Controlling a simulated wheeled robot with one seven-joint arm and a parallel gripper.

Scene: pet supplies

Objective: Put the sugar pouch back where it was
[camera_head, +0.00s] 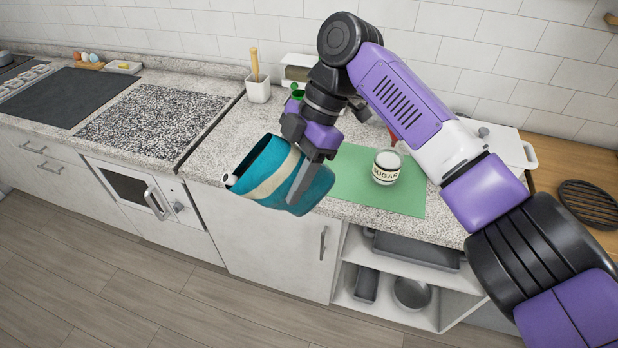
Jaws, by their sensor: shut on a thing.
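A teal pouch (262,160) with a cream band is tilted in my gripper (303,188). My gripper is shut on it, with one grey finger across its right side. The pouch is at the counter's front edge, and its lower part overlaps the cabinet front in the picture. I cannot tell its height above the counter, and no writing shows on it.
A white holder (258,91) with a wooden handle stands at the back. My arm hides part of the counter behind the mat. A white board (507,146) lies at the right. Speckled counter (228,130) left of the pouch is clear.

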